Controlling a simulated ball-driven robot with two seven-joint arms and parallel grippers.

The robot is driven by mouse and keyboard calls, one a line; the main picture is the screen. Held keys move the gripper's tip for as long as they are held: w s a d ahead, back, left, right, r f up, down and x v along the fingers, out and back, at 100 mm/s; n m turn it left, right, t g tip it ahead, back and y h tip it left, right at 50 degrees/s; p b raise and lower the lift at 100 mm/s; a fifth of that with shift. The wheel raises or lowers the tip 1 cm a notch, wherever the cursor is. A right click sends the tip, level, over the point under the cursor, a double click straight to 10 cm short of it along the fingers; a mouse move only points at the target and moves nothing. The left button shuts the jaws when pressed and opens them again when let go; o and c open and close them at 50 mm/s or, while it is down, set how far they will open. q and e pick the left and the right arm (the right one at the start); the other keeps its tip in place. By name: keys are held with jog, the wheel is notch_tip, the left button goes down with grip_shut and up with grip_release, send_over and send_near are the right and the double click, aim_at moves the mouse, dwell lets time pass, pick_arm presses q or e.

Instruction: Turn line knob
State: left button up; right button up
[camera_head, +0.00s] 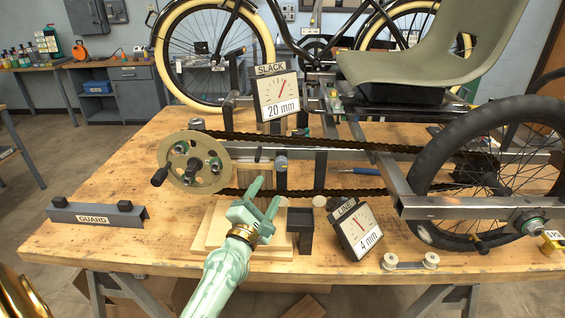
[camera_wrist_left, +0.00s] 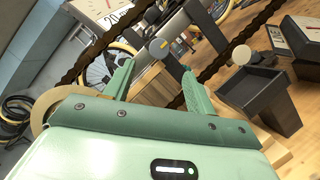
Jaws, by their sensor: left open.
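A round grey knob (camera_head: 281,161) on a dark post stands near the middle of the bench, just below the upper chain run. In the left wrist view a grey round knob (camera_wrist_left: 158,47) shows beyond the fingertips, between them in the picture. A paler round knob (camera_head: 319,201) sits lower right; it also shows in the wrist view (camera_wrist_left: 241,54). I see no readable label on either knob.
A SLACK gauge (camera_head: 277,97) reads 20 mm. The chain (camera_head: 310,141) runs from the chainring (camera_head: 194,162) toward the rear wheel (camera_head: 424,170). A dark open box (camera_head: 300,232) stands right of my gripper. A GUARD piece (camera_head: 97,216) lies left, with bare bench (camera_head: 160,235) between.

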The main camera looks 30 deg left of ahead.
aim_at(280, 167)
pick_arm(q)
jog(key=x, duration=1.1)
jog(key=shift+a, duration=0.15)
jog(key=c, duration=1)
